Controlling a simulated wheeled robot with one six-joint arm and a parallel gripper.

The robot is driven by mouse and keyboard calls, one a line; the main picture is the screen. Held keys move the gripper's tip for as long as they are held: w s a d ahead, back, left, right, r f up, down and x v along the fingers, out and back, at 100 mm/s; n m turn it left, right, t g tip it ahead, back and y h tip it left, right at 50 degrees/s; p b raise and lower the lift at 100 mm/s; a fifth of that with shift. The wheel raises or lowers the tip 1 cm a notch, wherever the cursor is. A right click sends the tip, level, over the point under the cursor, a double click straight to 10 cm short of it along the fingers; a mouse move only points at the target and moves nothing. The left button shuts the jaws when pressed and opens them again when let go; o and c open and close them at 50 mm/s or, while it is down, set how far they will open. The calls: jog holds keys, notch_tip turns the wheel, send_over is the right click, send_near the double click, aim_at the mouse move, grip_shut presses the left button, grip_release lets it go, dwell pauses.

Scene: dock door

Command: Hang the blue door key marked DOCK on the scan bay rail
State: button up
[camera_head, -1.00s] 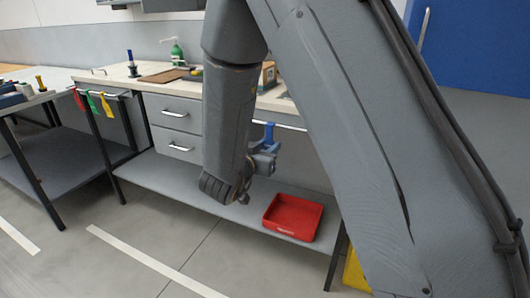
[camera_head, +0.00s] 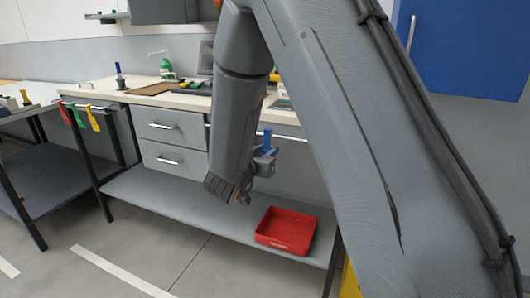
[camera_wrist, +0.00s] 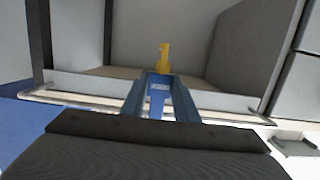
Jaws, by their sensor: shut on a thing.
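The blue key (camera_head: 267,136) stands upright in my gripper (camera_head: 264,160), in front of the workbench. In the wrist view my gripper (camera_wrist: 160,105) is shut on the blue key (camera_wrist: 158,80), which has a small pale label whose letters are hard to read. A metal rail (camera_head: 290,133) runs along the bench's front edge, near the key. In the wrist view the rail (camera_wrist: 75,101) crosses behind the key; I cannot tell whether they touch. No sign naming the scan bay is readable. My arm hides part of the bench.
Red, green and yellow keys (camera_head: 92,118) hang from another rail at the left. A red tray (camera_head: 287,230) sits on the lower shelf. Drawers (camera_head: 163,126) are left of my gripper. A green bottle (camera_head: 166,69) stands on the bench. A yellow thing (camera_wrist: 164,58) shows beyond the key.

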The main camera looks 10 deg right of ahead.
jog(key=shift+f, duration=0.25)
jog(key=o, duration=1.2)
